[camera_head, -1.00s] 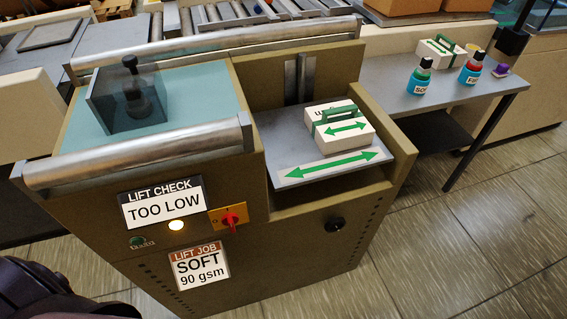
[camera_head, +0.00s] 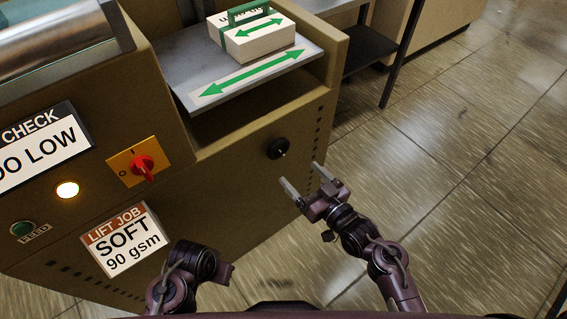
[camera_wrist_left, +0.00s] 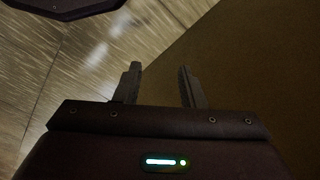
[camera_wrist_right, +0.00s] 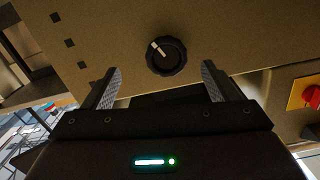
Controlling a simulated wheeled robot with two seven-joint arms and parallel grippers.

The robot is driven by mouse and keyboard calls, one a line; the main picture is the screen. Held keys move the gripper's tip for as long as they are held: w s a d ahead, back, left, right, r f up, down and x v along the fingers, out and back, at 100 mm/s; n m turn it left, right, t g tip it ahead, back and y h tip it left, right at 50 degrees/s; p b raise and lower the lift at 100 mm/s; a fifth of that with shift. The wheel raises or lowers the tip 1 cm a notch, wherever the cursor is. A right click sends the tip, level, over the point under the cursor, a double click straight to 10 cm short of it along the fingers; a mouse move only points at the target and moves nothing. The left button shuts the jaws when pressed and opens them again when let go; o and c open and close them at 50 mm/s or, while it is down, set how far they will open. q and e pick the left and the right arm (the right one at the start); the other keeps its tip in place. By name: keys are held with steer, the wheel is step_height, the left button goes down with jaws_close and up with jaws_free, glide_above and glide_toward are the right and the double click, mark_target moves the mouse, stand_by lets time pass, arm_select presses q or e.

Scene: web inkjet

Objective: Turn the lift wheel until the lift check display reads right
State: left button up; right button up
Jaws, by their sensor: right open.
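The lift wheel (camera_head: 278,148) is a small round black knob on the brown machine's front panel, below the lift table. My right gripper (camera_head: 300,172) is open just in front of it and to its lower right, apart from it. In the right wrist view the wheel (camera_wrist_right: 166,56) lies roughly between the open fingers, with a white mark pointing to its upper left. The lift check display (camera_head: 38,157), cut off at the left edge, shows "OO LOW", and an amber lamp (camera_head: 67,189) glows below it. My left gripper (camera_wrist_left: 158,75) is open and empty, close to a brown panel.
A red switch (camera_head: 142,168) on a yellow plate and the lift job card (camera_head: 122,240), "SOFT 90 gsm", are left of the wheel. A white paper pack (camera_head: 255,38) with a green strap lies on the grey lift table (camera_head: 190,65). The floor at right is clear.

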mark_target(280, 150)
steer(key=shift+y, duration=0.3)
steer(key=x, duration=0.2)
steer(key=r+x, duration=0.1)
steer(key=x, duration=0.2)
steer(key=r+b+x, duration=0.1)
steer(key=x, duration=0.2)
steer(key=shift+a, duration=0.1)
arm_select(q)
steer(key=r, duration=0.4)
steer(key=shift+s+d+r, duration=0.15)
steer(key=shift+s, duration=0.1)
arm_select(e)
steer(key=c, duration=1)
steer(key=shift+o, duration=0.2)
arm_select(q)
steer(key=shift+r, duration=0.1)
